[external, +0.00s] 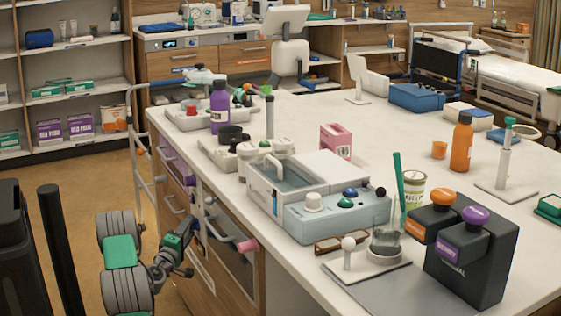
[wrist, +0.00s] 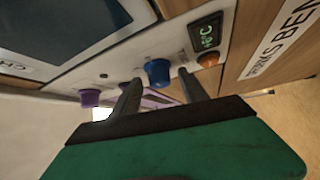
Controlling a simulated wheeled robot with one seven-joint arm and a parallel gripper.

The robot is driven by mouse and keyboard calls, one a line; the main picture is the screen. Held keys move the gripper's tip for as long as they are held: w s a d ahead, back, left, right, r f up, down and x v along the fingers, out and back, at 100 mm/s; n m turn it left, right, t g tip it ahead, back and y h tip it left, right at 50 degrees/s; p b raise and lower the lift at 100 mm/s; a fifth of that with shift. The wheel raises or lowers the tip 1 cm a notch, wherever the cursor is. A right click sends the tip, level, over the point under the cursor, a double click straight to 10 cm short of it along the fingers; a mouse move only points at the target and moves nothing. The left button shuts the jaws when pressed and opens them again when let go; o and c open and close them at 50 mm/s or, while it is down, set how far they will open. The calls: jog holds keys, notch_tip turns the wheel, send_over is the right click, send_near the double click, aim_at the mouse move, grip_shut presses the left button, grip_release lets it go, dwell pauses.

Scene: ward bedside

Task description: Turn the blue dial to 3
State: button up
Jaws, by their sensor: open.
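In the wrist view the blue dial (wrist: 158,70) sits on a pale panel, between a purple knob (wrist: 90,97) and a small orange knob (wrist: 208,60). My gripper (wrist: 160,82) is open, with one dark finger on each side of the blue dial in the picture. I cannot tell whether the fingers touch it or are still apart from it in depth. The dial's pointer and numbers are not readable. In the external view my gripper (external: 190,238) is by the drawer front at the near left of the counter; I cannot make out the blue dial there.
A lit display (wrist: 207,37) is above the orange knob, and a dark screen or window (wrist: 60,25) is at upper left. In the external view the white counter (external: 300,115) carries bottles and devices. Drawer handles (external: 228,228) stick out close to my gripper. The floor at left is open.

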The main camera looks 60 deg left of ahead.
jog(key=b+v, duration=0.1)
jog(key=v, duration=0.6)
jog(key=shift+s+d, duration=0.15)
jog(key=shift+d, duration=0.05)
